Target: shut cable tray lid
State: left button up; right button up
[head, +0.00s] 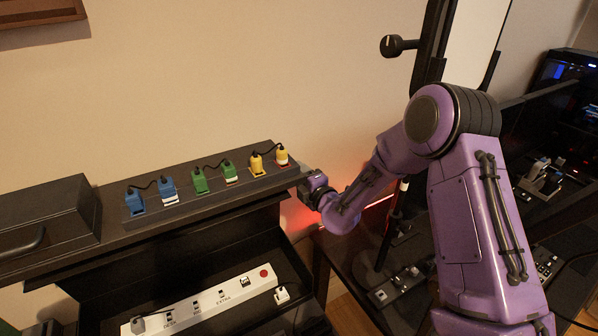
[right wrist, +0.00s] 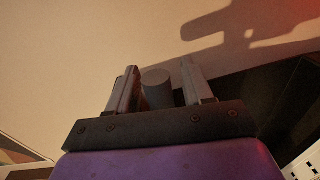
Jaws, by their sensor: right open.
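A dark open cable tray (head: 290,245) sits at lower left in the head view, with a white power strip (head: 215,300) lying in it. A long dark ledge (head: 110,225) runs above and behind it; I cannot tell which panel is the lid. My right gripper (head: 308,186) is at the right end of this ledge, its fingers mostly hidden in the head view. In the right wrist view the right gripper (right wrist: 161,85) is open, with a grey rounded post (right wrist: 157,88) between its fingers. Whether they touch is unclear. My left gripper is out of view.
Blue, green and yellow plugs (head: 200,180) sit in a strip on the ledge. A dark box with a handle (head: 45,225) stands at left. A dark desk (head: 340,255) with equipment lies at right. The wall (head: 250,80) is close behind.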

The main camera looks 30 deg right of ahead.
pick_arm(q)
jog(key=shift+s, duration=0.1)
pick_arm(e)
jog(key=shift+w, duration=0.1)
grip_shut()
pick_arm(q)
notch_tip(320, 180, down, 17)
jog(key=b, duration=1.6)
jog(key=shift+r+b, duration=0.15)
jog(key=shift+b, duration=0.25)
pick_arm(e)
jog(key=s+f+t, duration=0.1)
jog(key=s+f, duration=0.7)
jog(key=s, duration=0.4)
jog(key=shift+a, duration=0.35)
jog(key=shift+s, duration=0.1)
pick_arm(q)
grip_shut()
